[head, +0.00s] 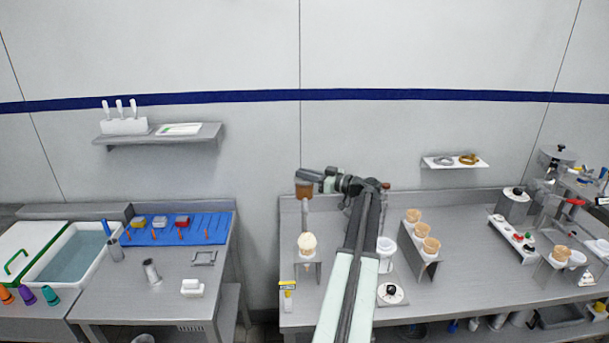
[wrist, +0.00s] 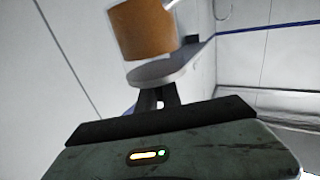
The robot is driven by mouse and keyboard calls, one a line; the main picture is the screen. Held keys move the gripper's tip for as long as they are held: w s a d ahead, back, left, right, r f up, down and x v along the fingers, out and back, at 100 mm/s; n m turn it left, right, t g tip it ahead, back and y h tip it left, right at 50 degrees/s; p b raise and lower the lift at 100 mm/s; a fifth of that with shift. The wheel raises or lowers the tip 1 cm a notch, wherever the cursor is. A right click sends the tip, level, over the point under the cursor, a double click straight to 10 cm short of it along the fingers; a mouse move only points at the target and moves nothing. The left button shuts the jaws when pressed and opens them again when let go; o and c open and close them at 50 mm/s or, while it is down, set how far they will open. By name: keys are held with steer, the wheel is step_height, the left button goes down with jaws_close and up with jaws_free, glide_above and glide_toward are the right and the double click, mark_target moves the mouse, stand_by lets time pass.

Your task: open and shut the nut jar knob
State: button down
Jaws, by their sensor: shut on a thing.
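The nut jar (head: 304,191) is a brown cylinder high on a thin post above the left part of the right bench. In the wrist view the brown jar (wrist: 141,28) is at the top, with a light grey disc (wrist: 163,72) at its near end. My gripper (head: 325,179) is beside the jar on its right. In the wrist view its two dark fingers (wrist: 157,100) are close together at the disc, shut on what appears to be the knob. The knob is mostly hidden by the fingers, so I cannot tell how far it is turned.
A cone with a pale scoop (head: 307,243) stands in a grey holder below the jar. Several empty cones (head: 431,245) stand in a rack to the right of my arm. A round white item with a black knob (head: 390,293) is on the bench near my arm.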

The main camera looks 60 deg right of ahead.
steer(key=n+y, duration=0.1)
steer(key=y, duration=0.1)
steer(key=n+g+y, duration=0.1)
steer(key=y, duration=0.1)
steer(key=n+y, duration=0.2)
steer(key=shift+w+d+g, duration=0.1)
steer(key=shift+d+g, duration=0.15)
steer(key=shift+g, duration=0.05)
steer(key=shift+a+n+g+y, duration=0.2)
steer(key=shift+n+g+y, duration=0.6)
steer(key=shift+n+y, duration=0.65)
steer(key=shift+y, duration=0.45)
steer(key=c, duration=1.5)
jaws_free()
steer(key=shift+a, duration=0.1)
steer(key=v, duration=0.8)
steer(key=shift+a+r, duration=0.1)
